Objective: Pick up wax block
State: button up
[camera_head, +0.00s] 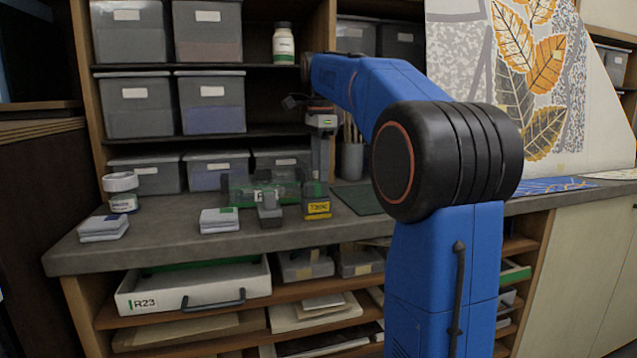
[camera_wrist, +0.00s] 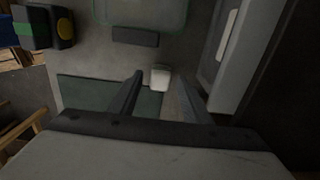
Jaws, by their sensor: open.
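A small pale block (camera_wrist: 160,77), which looks like the wax block, stands on the grey counter in the wrist view. It shows in the gap between the two dark fingers of my gripper (camera_wrist: 158,88), which are open and hold nothing. I cannot tell how far above the block the fingertips are. In the head view my gripper (camera_head: 319,165) points down over the counter. I cannot make the pale block out there.
A clear green-edged box (camera_wrist: 140,12) stands close by. A black and yellow item (camera_head: 317,207) is at the counter's front. A green mat (camera_head: 366,199) and brush jar (camera_head: 351,161) are right of my gripper. Storage bins (camera_head: 214,172) line the back.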

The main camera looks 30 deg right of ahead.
grip_shut()
jog(key=shift+s+r, duration=0.2)
jog(key=shift+r, duration=0.2)
notch_tip(320, 180, up, 10)
jog(key=s+a, duration=0.2)
jog(key=s, duration=0.7)
jog(key=s+a, duration=0.3)
jog(key=s, duration=0.6)
jog(key=shift+s+a+r, duration=0.25)
jog(key=shift+s+r, duration=0.05)
jog(key=shift+s, duration=0.1)
